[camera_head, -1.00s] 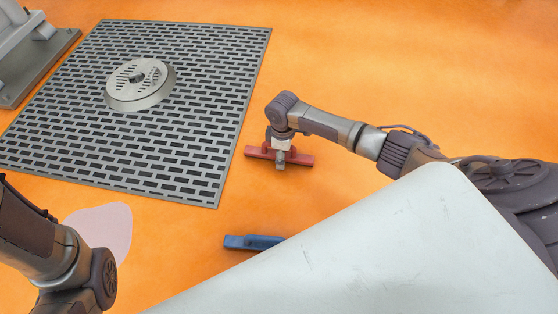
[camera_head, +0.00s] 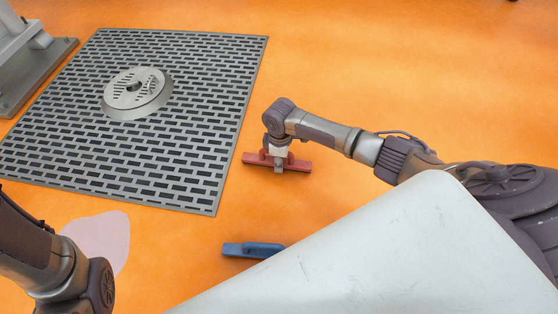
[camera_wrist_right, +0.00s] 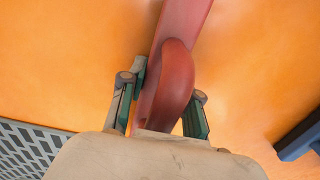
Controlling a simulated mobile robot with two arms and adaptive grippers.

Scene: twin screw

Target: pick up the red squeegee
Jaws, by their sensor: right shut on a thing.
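The red squeegee (camera_head: 296,166) is at the middle of the head view, over the orange floor, right of the grey grate. My right gripper (camera_head: 279,160) is at its middle, coming down from above. In the right wrist view the squeegee's rounded red handle (camera_wrist_right: 176,85) sits between the two green-padded fingers of my right gripper (camera_wrist_right: 166,115), which is shut on it. Whether the squeegee touches the floor I cannot tell. My left arm shows at the lower left of the head view, but its gripper fingers are out of sight.
A slotted grey grate (camera_head: 190,150) with a round metal drain cover (camera_head: 136,92) lies at the left. A blue tool (camera_head: 252,249) lies below the squeegee, beside a large pale panel (camera_head: 390,245). A pale pink patch (camera_head: 103,238) is at lower left. Open floor lies at upper right.

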